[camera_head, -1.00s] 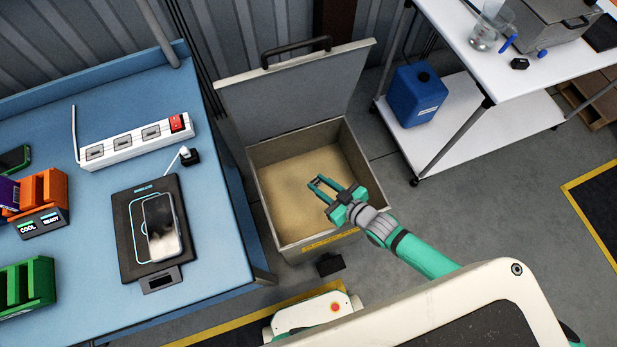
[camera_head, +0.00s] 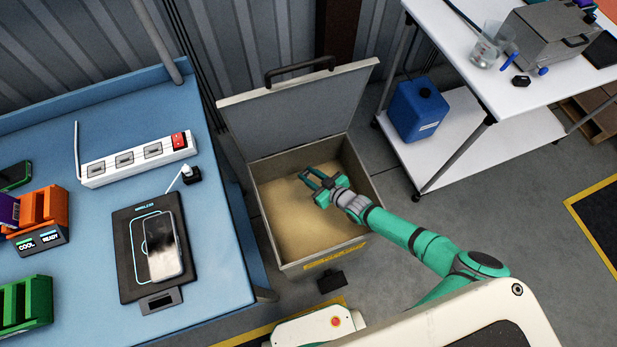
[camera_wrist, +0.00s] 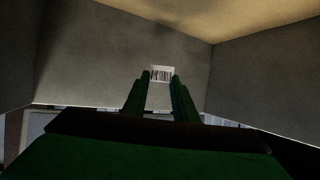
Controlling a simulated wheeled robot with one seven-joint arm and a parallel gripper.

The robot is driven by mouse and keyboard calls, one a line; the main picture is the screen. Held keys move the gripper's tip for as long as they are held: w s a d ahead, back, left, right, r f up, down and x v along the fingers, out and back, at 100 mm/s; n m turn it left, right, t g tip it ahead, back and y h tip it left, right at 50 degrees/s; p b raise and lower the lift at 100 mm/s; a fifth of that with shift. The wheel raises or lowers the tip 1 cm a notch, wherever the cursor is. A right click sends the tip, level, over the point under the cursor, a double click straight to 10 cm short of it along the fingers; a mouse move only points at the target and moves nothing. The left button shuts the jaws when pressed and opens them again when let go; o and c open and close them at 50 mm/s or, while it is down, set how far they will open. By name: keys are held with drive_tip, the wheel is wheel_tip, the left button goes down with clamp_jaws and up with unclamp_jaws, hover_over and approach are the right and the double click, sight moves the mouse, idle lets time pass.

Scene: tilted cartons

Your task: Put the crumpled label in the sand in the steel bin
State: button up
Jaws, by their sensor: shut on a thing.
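The steel bin (camera_head: 352,258) stands on the floor with its hinged lid (camera_head: 300,108) raised at the back. Tan sand (camera_head: 290,222) covers its inside floor. My gripper (camera_head: 308,179) is over the bin's opening, its fingers pointing to the upper left. In the wrist view my gripper (camera_wrist: 160,82) is shut on a small white label (camera_wrist: 161,73) with black bars, held at the fingertips. The label cannot be made out in the head view. How far the fingers are above the sand is hard to tell.
A blue bench (camera_head: 212,250) at left holds a white power strip (camera_head: 138,158), a phone (camera_head: 163,246) on a black pad, and orange and green racks. A white trolley (camera_head: 545,85) and blue canister (camera_head: 418,110) are at right. Bin walls (camera_wrist: 110,70) surround my fingers.

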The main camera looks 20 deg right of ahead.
drive_tip(key=shift+w+f, duration=0.55)
drive_tip(key=shift+f, duration=0.15)
wheel_tip(320, 180, down, 3)
drive_tip(key=shift+r, duration=0.1)
drive_tip(key=shift+s+d+f, duration=0.15)
drive_tip(key=shift+f, duration=0.45)
drive_tip(key=o, duration=1)
